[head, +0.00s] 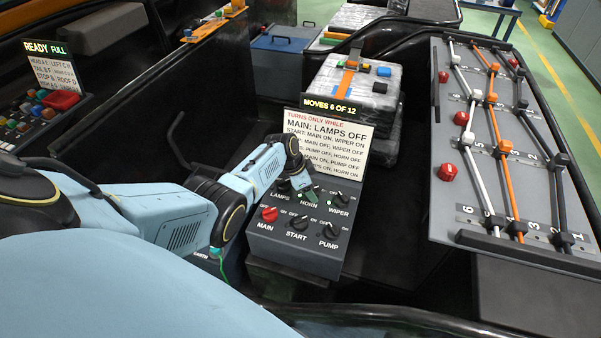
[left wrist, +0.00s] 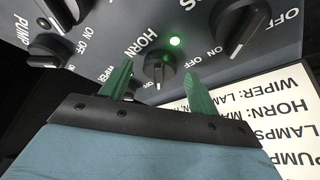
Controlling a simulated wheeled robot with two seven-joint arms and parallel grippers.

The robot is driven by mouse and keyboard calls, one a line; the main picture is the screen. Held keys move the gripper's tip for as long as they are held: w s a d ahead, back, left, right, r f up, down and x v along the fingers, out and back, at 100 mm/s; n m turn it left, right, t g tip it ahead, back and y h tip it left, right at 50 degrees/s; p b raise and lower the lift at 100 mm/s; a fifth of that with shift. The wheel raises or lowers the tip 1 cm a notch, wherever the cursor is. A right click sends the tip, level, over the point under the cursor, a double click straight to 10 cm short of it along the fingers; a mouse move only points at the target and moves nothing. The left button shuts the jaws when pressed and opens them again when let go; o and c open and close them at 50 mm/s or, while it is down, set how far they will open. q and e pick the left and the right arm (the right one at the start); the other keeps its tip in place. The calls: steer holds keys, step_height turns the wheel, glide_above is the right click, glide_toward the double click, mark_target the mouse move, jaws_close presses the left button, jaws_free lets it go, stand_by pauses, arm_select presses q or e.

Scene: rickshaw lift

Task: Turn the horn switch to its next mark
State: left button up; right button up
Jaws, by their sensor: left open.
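In the head view my left gripper (head: 304,190) reaches down over the control box (head: 290,253) and largely hides the horn switch.
Close by are the lamps knob (head: 284,186), wiper knob (head: 338,200), red main knob (head: 269,214), start knob (head: 298,222) and pump knob (head: 331,235). A rule sign (head: 327,135) stands behind the box under a "MOVES 6 OF 12" display (head: 335,108). A lever board (head: 470,200) is at right.

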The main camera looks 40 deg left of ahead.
arm_select(q)
steer(key=p+v, duration=0.4)
steer(key=v, duration=0.8)
steer(key=shift+r, duration=0.25)
